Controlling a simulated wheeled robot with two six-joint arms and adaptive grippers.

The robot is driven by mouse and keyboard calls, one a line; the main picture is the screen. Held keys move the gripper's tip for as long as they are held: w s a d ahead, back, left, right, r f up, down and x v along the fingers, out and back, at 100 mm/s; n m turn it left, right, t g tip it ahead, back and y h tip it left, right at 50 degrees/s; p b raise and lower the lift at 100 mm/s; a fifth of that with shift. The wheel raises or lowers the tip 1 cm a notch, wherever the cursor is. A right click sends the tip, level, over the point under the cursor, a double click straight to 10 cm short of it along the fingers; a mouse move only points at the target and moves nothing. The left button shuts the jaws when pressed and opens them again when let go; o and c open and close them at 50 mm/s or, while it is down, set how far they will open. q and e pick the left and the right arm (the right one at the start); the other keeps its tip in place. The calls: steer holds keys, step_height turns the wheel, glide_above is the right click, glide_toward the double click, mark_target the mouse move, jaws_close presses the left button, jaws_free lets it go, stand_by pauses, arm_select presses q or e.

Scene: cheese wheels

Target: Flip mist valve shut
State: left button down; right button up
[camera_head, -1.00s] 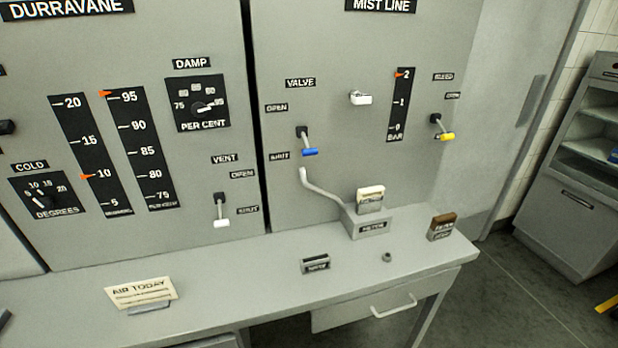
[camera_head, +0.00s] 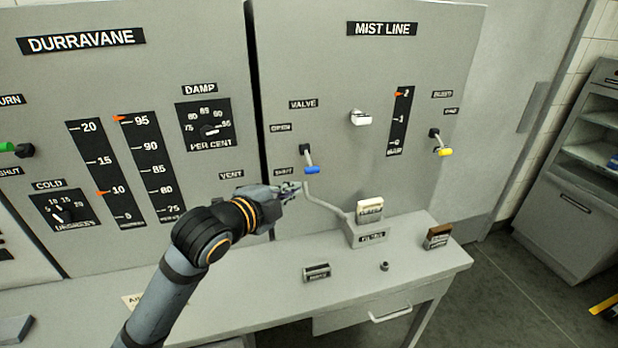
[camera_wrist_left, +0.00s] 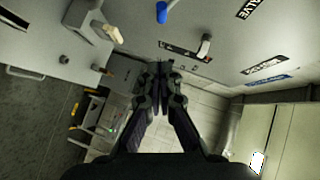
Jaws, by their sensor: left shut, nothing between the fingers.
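The mist valve is a lever with a blue handle (camera_head: 312,170) on the MIST LINE panel (camera_head: 340,60). Its stem slopes down from a dark pivot, and the handle appears about level with the SHUT label (camera_head: 284,173), below the OPEN label (camera_head: 281,128). My left gripper (camera_head: 297,187) is just below and left of the handle, apart from it in the picture; depth is hard to judge. In the left wrist view the blue handle (camera_wrist_left: 161,12) is at the top edge, beyond the shut, empty fingers (camera_wrist_left: 160,72). My right gripper is out of view.
A bent pipe (camera_head: 325,200) runs beside the gripper to the filter box (camera_head: 371,234) on the bench. A white knob (camera_head: 361,117) and a yellow-handled lever (camera_head: 445,152) are to the right. The VENT lever is hidden behind my left arm.

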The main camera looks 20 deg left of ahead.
arm_select(q)
steer(key=p, duration=0.4)
glide_toward(318, 170)
steer(key=w+d, duration=0.2)
steer(key=d, duration=0.1)
steer(key=w+a, duration=0.1)
steer(key=w+a+f+p, duration=0.1)
steer(key=w, duration=0.1)
steer(key=shift+w+f, duration=0.15)
steer(key=shift+f, duration=0.05)
steer(key=shift+d, duration=0.1)
